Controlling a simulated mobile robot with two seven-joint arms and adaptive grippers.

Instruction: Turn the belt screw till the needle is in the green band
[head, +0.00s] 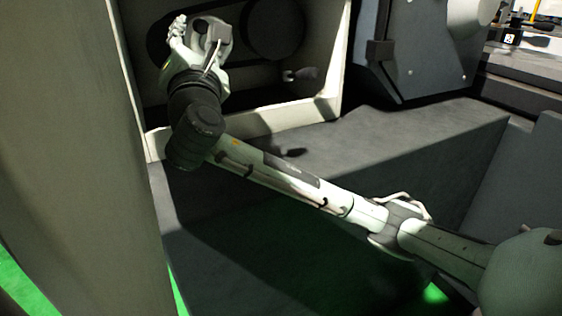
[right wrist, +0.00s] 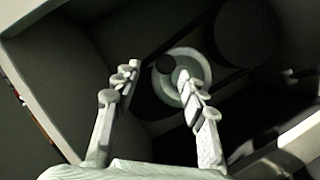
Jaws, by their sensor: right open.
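My right gripper (head: 197,30) is inside the open belt compartment in the head view, in front of the left pulley. In the right wrist view my right gripper (right wrist: 158,70) has its two fingers spread apart with nothing held between them. The pale round pulley (right wrist: 203,66) lies behind the right finger, with a dark round part at its left. A small grey screw-like part (head: 300,75) sticks out at the compartment's lower right, apart from the gripper; I cannot tell for sure that it is the belt screw. No needle or green band can be made out. My left gripper is out of view.
A dark pulley (head: 275,28) sits right of the pale one, with the dark belt around them. The compartment's pale frame (head: 333,60) closes it on the right. A large pale panel (head: 60,120) stands at left. A dark machine housing (head: 415,50) is at right.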

